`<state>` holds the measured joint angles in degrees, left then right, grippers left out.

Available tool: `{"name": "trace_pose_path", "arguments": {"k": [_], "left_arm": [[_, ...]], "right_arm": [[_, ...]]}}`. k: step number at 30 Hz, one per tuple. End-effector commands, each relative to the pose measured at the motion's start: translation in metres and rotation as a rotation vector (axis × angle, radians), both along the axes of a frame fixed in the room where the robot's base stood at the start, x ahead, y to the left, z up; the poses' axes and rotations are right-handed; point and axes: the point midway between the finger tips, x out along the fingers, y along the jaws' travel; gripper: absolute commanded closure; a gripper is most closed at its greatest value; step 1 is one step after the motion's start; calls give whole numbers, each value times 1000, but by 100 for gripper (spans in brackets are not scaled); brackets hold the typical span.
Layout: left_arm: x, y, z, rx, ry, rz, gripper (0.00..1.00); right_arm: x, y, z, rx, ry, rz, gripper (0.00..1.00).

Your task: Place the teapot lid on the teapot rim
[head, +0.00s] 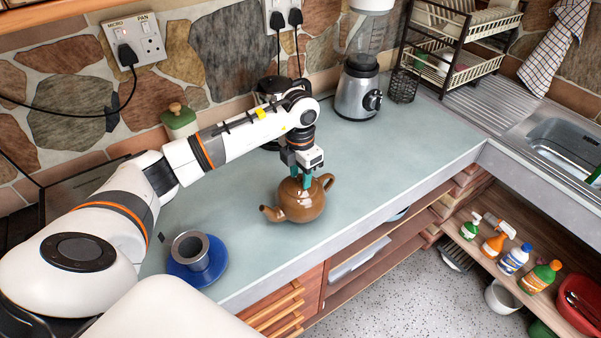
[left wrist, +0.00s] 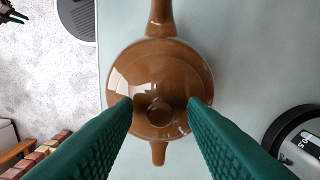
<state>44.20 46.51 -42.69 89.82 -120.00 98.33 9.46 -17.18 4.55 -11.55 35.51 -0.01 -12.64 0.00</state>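The brown teapot (head: 301,201) stands upright on the worktop, its spout to the left and its handle to the right in the head view. In the left wrist view I look down on the teapot (left wrist: 160,70), with a round brown knob (left wrist: 159,113) near its middle. The knob looks like the lid's, but the lid's edge blends into the glossy brown body, so I cannot tell how it sits on the rim. My left gripper (head: 302,184) is just above the teapot. Its green fingers (left wrist: 160,104) are apart, one either side of the knob, with visible gaps.
A blue stand with a grey metal cylinder (head: 190,249) is at the near left. A blender (head: 358,88) and a dark mesh cup (head: 403,86) stand at the back right. The worktop right of the teapot is clear.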

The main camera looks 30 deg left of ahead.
Motion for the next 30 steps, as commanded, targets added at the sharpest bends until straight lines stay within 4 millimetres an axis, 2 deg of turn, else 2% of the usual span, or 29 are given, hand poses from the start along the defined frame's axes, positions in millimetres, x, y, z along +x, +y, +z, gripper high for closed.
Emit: {"name": "trace_pose_path", "arguments": {"k": [2,5,12,18,24,30], "left_arm": [[0,0,5,-1,-2,0,61],[1,1,17,0,-6,-1,61],[1,1,69,0,-9,0,61],[0,1,107,0,-5,0,61],[-1,1,121,0,-1,1,61],[-1,1,123,0,0,1,61]], "right_arm": [[0,-1,3,-2,0,0,76],[1,-2,-7,-3,-1,1,76],[1,-3,-28,-3,-2,0,76],[1,-3,-37,-3,-2,-1,76],[1,-3,-38,-3,-2,-1,76],[1,-2,-38,-3,-2,-2,76]]}}
